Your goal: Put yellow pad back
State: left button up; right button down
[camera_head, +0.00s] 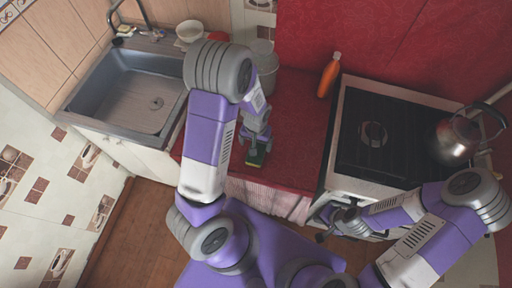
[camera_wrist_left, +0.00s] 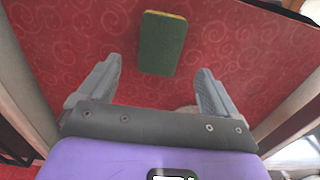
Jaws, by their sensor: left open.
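The pad is a sponge (camera_head: 256,159) with a dark green face and a thin yellow edge. It lies flat on the red patterned counter (camera_head: 297,135), near the front edge. In the left wrist view the sponge (camera_wrist_left: 162,43) is just beyond my fingertips, roughly centred between them. My left gripper (camera_head: 256,149) is open and empty over the counter by the sponge; its two fingers also show apart in the left wrist view (camera_wrist_left: 160,70). My right gripper (camera_head: 323,224) is open and empty in front of the stove.
A sink (camera_head: 135,100) with a tap is at the left. A white bowl (camera_head: 189,31) and a pale canister (camera_head: 264,72) stand at the back. An orange bottle (camera_head: 329,76) stands left of the stove (camera_head: 388,133), which bears a metal kettle (camera_head: 457,138). The counter's middle is clear.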

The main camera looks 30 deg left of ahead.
pick_arm(q)
notch_tip(320, 180, up, 4)
jog(key=shift+r, duration=0.25)
pick_arm(e)
jog(key=shift+r, duration=0.4)
